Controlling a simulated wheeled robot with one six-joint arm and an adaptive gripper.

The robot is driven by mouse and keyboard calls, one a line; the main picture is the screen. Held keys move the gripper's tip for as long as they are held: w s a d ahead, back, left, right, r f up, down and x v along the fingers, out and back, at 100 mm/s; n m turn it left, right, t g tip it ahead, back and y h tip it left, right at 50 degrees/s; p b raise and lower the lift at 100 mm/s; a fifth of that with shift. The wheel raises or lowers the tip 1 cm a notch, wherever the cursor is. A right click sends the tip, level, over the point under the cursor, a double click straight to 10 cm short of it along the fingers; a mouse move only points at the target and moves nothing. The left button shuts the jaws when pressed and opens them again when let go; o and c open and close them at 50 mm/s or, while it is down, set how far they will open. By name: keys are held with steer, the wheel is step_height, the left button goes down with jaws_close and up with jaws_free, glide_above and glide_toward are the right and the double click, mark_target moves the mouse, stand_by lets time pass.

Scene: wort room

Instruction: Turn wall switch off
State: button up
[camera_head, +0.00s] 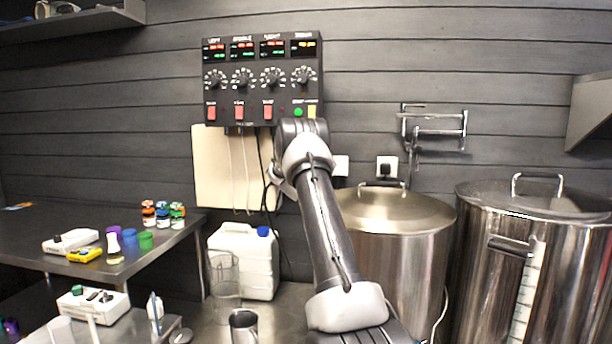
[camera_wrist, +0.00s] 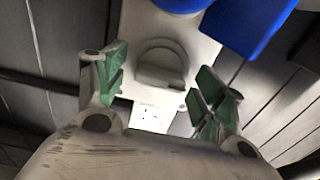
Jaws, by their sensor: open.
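In the wrist view, a pale box (camera_wrist: 178,30) on the dark plank wall carries a grey rounded knob-like part (camera_wrist: 160,62). It looks like the wall switch, but its on or off position cannot be told. My gripper (camera_wrist: 160,88) is open, its green-padded fingers on either side of the knob and apart from it in the picture. In the head view, my arm hides most of the gripper and the box.
Blue parts (camera_wrist: 235,22) stick out by the box, close to the right finger. A white plate (camera_wrist: 152,116) is on the wall beyond. A black control panel (camera_head: 262,78) hangs above a beige board (camera_head: 215,165). Steel kettles (camera_head: 395,215) stand right; a white jug (camera_head: 245,262) stands below.

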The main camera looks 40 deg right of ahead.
steer(key=c, duration=1)
steer(key=shift+n, duration=0.4)
steer(key=shift+f+n, duration=0.15)
steer(key=shift+n, duration=8.45)
